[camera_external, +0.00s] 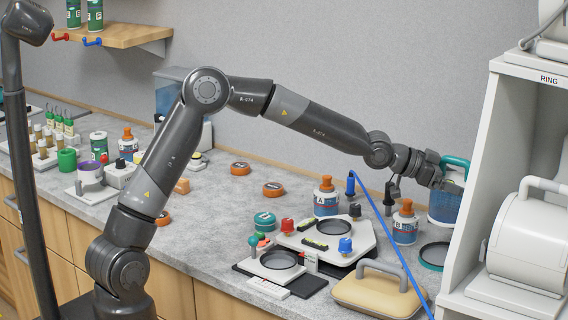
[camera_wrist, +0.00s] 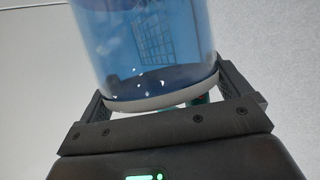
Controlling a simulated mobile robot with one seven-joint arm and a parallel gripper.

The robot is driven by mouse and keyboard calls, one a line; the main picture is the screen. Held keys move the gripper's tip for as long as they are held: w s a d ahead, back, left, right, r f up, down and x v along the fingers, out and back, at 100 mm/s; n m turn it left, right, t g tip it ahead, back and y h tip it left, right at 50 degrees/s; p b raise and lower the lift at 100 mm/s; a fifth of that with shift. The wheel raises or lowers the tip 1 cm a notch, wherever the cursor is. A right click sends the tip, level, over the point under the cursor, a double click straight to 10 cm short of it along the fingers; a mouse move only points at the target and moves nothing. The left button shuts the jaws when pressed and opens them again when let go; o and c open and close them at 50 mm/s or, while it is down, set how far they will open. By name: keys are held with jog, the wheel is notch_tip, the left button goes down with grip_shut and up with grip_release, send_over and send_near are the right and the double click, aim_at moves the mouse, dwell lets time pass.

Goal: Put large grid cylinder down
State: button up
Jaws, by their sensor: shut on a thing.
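The large grid cylinder (camera_external: 444,207) is a clear blue vessel with a teal handle at its top. It appears roughly upright at the right of the counter, beside the white shelf unit. My gripper (camera_external: 437,177) is shut on it near its upper part; the exact contact is hard to see. In the wrist view the cylinder (camera_wrist: 145,45) fills the upper middle, with a grid inside and a pale rim, between the fingers of my gripper (camera_wrist: 163,100). Whether its base touches anything is unclear.
A dark round dish with a teal rim (camera_external: 434,256) lies just below the cylinder. Bottle B (camera_external: 405,224) stands left of it, and bottle A (camera_external: 326,197) farther left. A white plate (camera_external: 325,243) with knobs and a tan handled block (camera_external: 380,291) are nearby. A blue cable (camera_external: 390,235) crosses in front.

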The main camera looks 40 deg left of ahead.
aim_at(446, 178)
notch_tip(446, 178, up, 6)
jog(key=shift+r, duration=0.15)
jog(key=shift+a+r, duration=0.1)
jog(key=shift+r, duration=0.1)
jog(key=shift+s+a+n, duration=0.15)
jog(key=shift+a+n, duration=0.15)
jog(key=shift+a, duration=0.55)
jog(key=a+r+n+t+y, duration=0.2)
jog(key=a+n+y, duration=0.3)
jog(key=a, duration=1)
jog(key=a+r+n+t+y, duration=0.1)
jog(key=a+n+t+y, duration=0.3)
jog(key=a, duration=1.1)
jog(key=s+a+f+n+g+y, duration=0.2)
jog(key=s+a+n+y, duration=0.4)
jog(key=a, duration=0.5)
jog(key=s+a+f+n+g+y, duration=0.1)
jog(key=s+a+n+g+y, duration=0.15)
jog(key=s+a, duration=0.7)
jog(key=w+a+f, duration=0.2)
jog(key=a+f, duration=0.5)
jog(key=f, duration=0.1)
jog(key=w+a+f, duration=0.2)
jog(key=a+f, duration=0.5)
jog(key=f, duration=0.1)
jog(key=shift+w+m+t+y, duration=0.35)
jog(key=shift+m+y, duration=0.1)
jog(key=shift+f, duration=0.25)
